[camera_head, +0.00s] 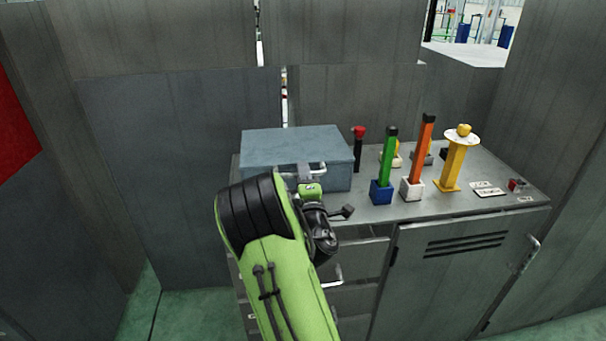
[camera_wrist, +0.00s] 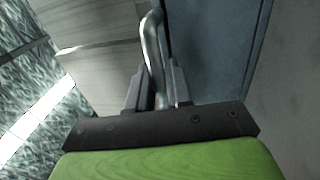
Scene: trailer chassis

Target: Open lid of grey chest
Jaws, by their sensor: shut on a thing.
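The grey chest (camera_head: 290,142) sits on the left part of the grey cabinet top in the head view, and its lid looks shut. A metal bar handle (camera_head: 318,168) shows at its front. In the wrist view the handle (camera_wrist: 152,50) runs between the two fingers of my gripper (camera_wrist: 158,88), which is shut on it. The chest's blue-grey face (camera_wrist: 210,45) lies just to the right of the handle there. In the head view my green and black arm covers the chest's lower front and most of my gripper.
The cabinet top (camera_head: 375,212) also holds a green post (camera_head: 386,160), an orange post (camera_head: 421,150), a yellow stand (camera_head: 454,165) and a black stick with a red top (camera_head: 358,148), all right of the chest. Drawers and a door handle (camera_head: 531,252) are below. Grey walls stand behind.

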